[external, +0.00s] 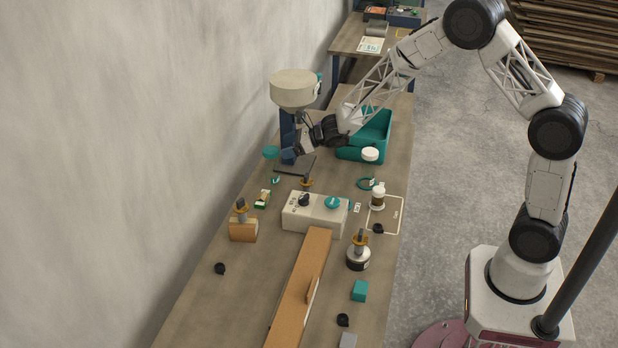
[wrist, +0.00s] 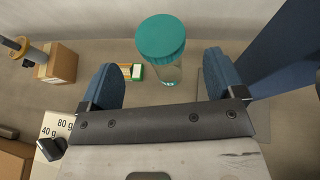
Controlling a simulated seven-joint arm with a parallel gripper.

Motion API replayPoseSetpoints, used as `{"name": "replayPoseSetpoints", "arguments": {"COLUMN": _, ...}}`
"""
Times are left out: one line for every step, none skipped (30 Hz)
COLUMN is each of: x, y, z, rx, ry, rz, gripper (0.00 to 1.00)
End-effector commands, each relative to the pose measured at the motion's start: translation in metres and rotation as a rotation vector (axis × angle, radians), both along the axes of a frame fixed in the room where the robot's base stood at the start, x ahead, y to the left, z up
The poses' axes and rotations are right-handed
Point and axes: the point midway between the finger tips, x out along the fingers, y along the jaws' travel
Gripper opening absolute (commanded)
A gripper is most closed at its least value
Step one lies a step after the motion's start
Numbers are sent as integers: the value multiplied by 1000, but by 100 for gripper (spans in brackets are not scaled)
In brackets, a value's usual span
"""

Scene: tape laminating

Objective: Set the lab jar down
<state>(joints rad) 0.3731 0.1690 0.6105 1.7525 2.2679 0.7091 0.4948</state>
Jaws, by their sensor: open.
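The lab jar, clear with a teal lid (wrist: 161,38), looks upright on the table in the wrist view. It lies beyond and between my two blue fingers, with space on both sides. Its teal lid (external: 271,153) also shows at the left of my gripper in the external view; the clear body below is hard to make out. My gripper (external: 289,156) is open and empty, close beside the jar. I cannot tell the exact gap between fingers and jar.
A beige-topped device on a blue column (external: 294,90) stands close behind my gripper. A teal bin (external: 374,138) is to the right. Table (external: 210,300) is clear at front left.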

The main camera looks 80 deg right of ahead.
Motion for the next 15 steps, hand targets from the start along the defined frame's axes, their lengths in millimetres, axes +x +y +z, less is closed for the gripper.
{"name": "replayPoseSetpoints", "arguments": {"x": -6, "y": -2, "z": 3, "rx": 0, "ry": -1, "rz": -1, "gripper": 88}}
{"name": "replayPoseSetpoints", "arguments": {"x": -10, "y": -3, "z": 5, "rx": 0, "ry": 0, "rz": -1, "gripper": 88}}
{"name": "replayPoseSetpoints", "arguments": {"x": -14, "y": -4, "z": 7, "rx": -1, "ry": 0, "rz": -2, "gripper": 88}}
{"name": "replayPoseSetpoints", "arguments": {"x": -17, "y": -4, "z": 8, "rx": 0, "ry": 0, "rz": -2, "gripper": 88}}
{"name": "replayPoseSetpoints", "arguments": {"x": -21, "y": -5, "z": 9, "rx": 0, "ry": 0, "rz": -2, "gripper": 88}}
{"name": "replayPoseSetpoints", "arguments": {"x": -25, "y": -5, "z": 11, "rx": 1, "ry": 0, "rz": -1, "gripper": 88}}
{"name": "replayPoseSetpoints", "arguments": {"x": -27, "y": -6, "z": 12, "rx": 1, "ry": 0, "rz": -1, "gripper": 88}}
{"name": "replayPoseSetpoints", "arguments": {"x": -30, "y": -6, "z": 13, "rx": 1, "ry": 0, "rz": -1, "gripper": 88}}
{"name": "replayPoseSetpoints", "arguments": {"x": -33, "y": -7, "z": 14, "rx": 1, "ry": 0, "rz": -1, "gripper": 88}}
{"name": "replayPoseSetpoints", "arguments": {"x": -35, "y": -7, "z": 15, "rx": 0, "ry": -1, "rz": -1, "gripper": 88}}
{"name": "replayPoseSetpoints", "arguments": {"x": -37, "y": -8, "z": 16, "rx": 0, "ry": -1, "rz": -1, "gripper": 88}}
{"name": "replayPoseSetpoints", "arguments": {"x": -40, "y": -8, "z": 17, "rx": 0, "ry": 0, "rz": 0, "gripper": 88}}
{"name": "replayPoseSetpoints", "arguments": {"x": -41, "y": -9, "z": 17, "rx": 1, "ry": 0, "rz": 0, "gripper": 88}}
{"name": "replayPoseSetpoints", "arguments": {"x": -43, "y": -9, "z": 18, "rx": 1, "ry": 0, "rz": 0, "gripper": 88}}
{"name": "replayPoseSetpoints", "arguments": {"x": -44, "y": -9, "z": 18, "rx": 1, "ry": 0, "rz": 0, "gripper": 88}}
